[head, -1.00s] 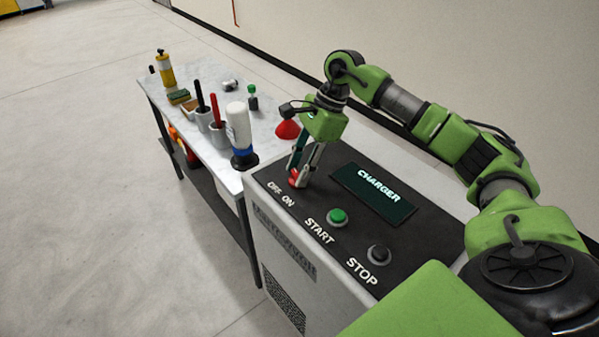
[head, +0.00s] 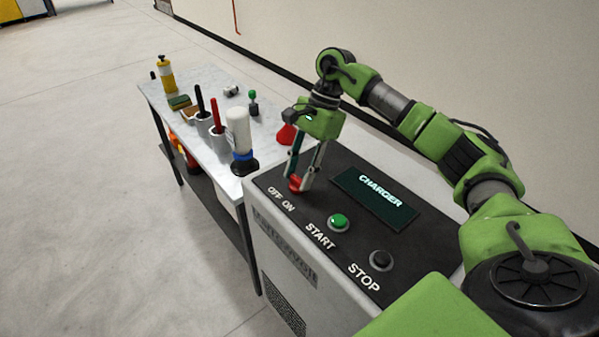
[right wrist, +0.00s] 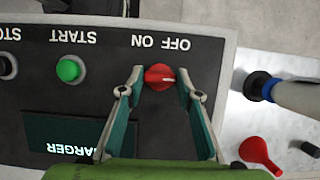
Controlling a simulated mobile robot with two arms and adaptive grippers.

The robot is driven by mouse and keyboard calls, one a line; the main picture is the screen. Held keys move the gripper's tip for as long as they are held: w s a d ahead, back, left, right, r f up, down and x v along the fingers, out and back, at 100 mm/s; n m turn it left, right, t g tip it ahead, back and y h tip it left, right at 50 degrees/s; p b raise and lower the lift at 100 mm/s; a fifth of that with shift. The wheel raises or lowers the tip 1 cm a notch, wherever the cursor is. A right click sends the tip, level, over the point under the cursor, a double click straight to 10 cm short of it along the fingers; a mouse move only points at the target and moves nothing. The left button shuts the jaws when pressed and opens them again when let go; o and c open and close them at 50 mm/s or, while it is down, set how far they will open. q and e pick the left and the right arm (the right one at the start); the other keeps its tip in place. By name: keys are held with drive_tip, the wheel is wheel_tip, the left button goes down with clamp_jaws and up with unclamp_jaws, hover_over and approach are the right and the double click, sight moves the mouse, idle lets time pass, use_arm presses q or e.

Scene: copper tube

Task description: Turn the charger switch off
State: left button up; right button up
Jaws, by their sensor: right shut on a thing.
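The charger (head: 353,222) is a pale cabinet with a black top panel. Its red switch knob (head: 297,184) sits by the printed words OFF and ON. In the right wrist view the red knob (right wrist: 159,77) has a pale mark on its right side, the side of the word OFF there. In the head view my right gripper (head: 300,182) reaches down to the knob from above. My left gripper is not in view.
A green START button (head: 338,222) and a black STOP button (head: 381,260) are on the same panel, by a CHARGER display (head: 375,195). A table (head: 205,78) holding a white bottle (head: 238,130), a red funnel-like item (head: 286,134) and several tools adjoins the charger.

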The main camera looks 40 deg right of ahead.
drive_tip(key=o, duration=1.1)
drive_tip(key=shift+o, duration=0.2)
drive_tip(key=shift+r, duration=0.1)
drive_tip(key=v, duration=1.1)
drive_tip(key=shift+r, duration=0.4)
drive_tip(key=shift+d, duration=0.1)
